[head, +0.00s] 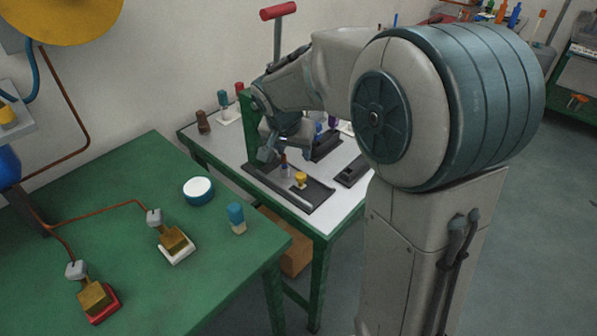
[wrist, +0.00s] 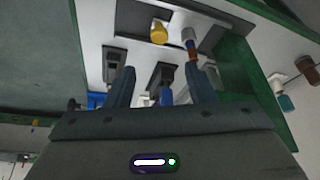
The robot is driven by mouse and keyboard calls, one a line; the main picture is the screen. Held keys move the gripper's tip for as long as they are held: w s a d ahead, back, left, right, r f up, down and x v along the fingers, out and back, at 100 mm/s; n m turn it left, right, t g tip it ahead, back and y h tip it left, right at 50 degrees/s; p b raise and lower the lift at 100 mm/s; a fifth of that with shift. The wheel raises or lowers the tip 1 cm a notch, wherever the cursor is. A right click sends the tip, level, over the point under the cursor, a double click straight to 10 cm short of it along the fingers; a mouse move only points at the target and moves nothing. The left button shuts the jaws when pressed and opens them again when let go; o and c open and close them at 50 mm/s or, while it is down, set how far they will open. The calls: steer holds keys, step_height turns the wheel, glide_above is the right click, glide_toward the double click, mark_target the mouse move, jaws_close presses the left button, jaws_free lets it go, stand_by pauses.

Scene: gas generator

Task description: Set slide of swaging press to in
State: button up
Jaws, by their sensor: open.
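The swaging press stands on the white-topped table, with a green upright (head: 250,122) and a red-handled lever (head: 278,12) above. Its dark base plate (head: 318,196) carries a yellow knob (head: 300,180), which seems to be the slide's handle. In the wrist view the yellow knob (wrist: 158,32) lies beyond the fingertips, roughly between their lines. A small grey-tipped, brown-and-blue piece (wrist: 190,45) stands right of it. My gripper (head: 283,148) is open and empty above the base, by the upright; its two fingers show in the wrist view (wrist: 160,80). My arm hides part of the press.
A green table (head: 130,215) in front holds a white-topped round tin (head: 198,188), a blue-capped bottle (head: 236,217) and two brass blocks. Dark fixtures (head: 352,170) lie right of the press base. Small bottles (head: 224,100) stand behind left. The green upright is close to my gripper.

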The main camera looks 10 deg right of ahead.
mark_target(301, 175)
steer(key=x, duration=1.2)
steer(key=shift+d+f, duration=0.1)
steer(key=shift+f, duration=0.3)
